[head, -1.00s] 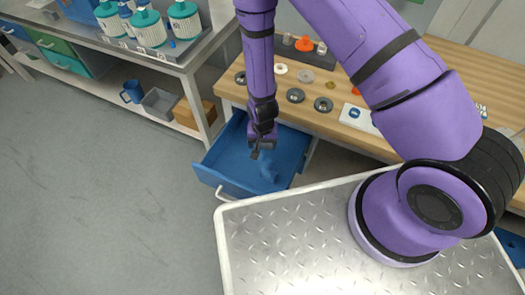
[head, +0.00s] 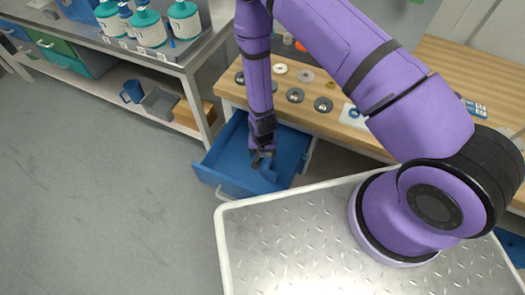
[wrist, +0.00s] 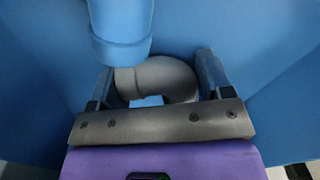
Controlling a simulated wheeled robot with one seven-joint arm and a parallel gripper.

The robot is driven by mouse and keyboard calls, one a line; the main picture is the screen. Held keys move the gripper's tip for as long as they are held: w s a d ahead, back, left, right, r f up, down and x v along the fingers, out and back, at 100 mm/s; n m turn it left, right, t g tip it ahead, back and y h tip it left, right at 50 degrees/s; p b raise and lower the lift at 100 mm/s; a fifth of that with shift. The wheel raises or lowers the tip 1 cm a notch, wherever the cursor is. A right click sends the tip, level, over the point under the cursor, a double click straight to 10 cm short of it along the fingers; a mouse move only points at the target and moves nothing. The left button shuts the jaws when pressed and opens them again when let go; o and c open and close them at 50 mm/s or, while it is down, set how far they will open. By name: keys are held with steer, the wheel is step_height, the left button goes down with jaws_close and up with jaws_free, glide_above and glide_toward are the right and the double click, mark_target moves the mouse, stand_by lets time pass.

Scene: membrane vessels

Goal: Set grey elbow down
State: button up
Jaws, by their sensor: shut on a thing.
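The grey elbow (wrist: 165,78) is a curved pipe piece between the two fingers of my gripper (wrist: 157,84) in the wrist view. My gripper is shut on it. The head view shows my gripper (head: 262,160) pointing down inside the open blue drawer (head: 222,172). The elbow cannot be made out clearly there. I cannot tell whether the elbow touches the drawer floor.
A blue pipe-like piece (wrist: 120,35) with a collar is close beside the elbow and covers part of it in the wrist view. Blue drawer walls surround my gripper. The wooden bench (head: 345,125) above holds several round parts. Bare drawer floor shows at the left.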

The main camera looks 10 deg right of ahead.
steer(key=o, duration=1)
step_height(320, 180, up, 12)
steer(key=shift+r, duration=0.15)
